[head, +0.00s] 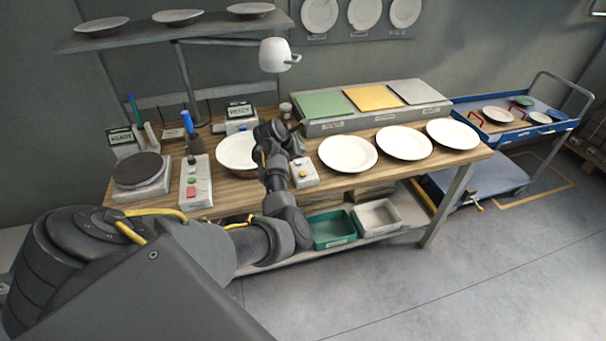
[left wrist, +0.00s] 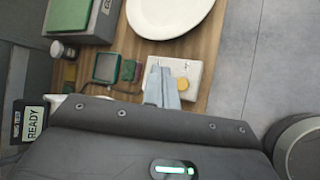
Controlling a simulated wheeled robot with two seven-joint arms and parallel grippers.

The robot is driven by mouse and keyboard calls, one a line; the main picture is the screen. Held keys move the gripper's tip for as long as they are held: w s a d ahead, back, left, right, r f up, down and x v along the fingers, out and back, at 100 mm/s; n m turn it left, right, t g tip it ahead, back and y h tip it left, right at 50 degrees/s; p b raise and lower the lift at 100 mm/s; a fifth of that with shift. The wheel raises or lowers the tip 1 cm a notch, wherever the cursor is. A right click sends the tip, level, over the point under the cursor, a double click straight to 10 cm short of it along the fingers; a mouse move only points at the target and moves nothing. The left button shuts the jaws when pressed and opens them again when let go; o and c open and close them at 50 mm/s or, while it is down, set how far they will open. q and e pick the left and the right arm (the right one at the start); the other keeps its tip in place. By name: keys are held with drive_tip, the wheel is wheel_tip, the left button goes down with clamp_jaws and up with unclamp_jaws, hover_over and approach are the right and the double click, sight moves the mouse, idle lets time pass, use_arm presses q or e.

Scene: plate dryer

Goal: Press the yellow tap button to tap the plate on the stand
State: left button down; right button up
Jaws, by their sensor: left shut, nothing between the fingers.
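A small white box (head: 303,181) with a yellow button (head: 302,174) stands at the table's front edge. My right gripper is out of view.
Several white plates (head: 348,154) lie on the wooden table (head: 455,158) to the right. A lamp (head: 277,55) overhangs the table. Coloured pads (head: 323,105) lie behind.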

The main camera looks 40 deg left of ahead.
use_arm(q)
drive_tip(key=b, duration=0.8)
hover_over(301, 175)
wheel_tip(301, 175, down, 7)
drive_tip(key=shift+a+r, duration=0.1)
drive_tip(key=shift+r, duration=0.05)
drive_tip(key=shift+f, duration=1.05)
drive_tip(key=shift+f, duration=0.1)
idle(0.6)
drive_tip(key=shift+f, duration=0.3)
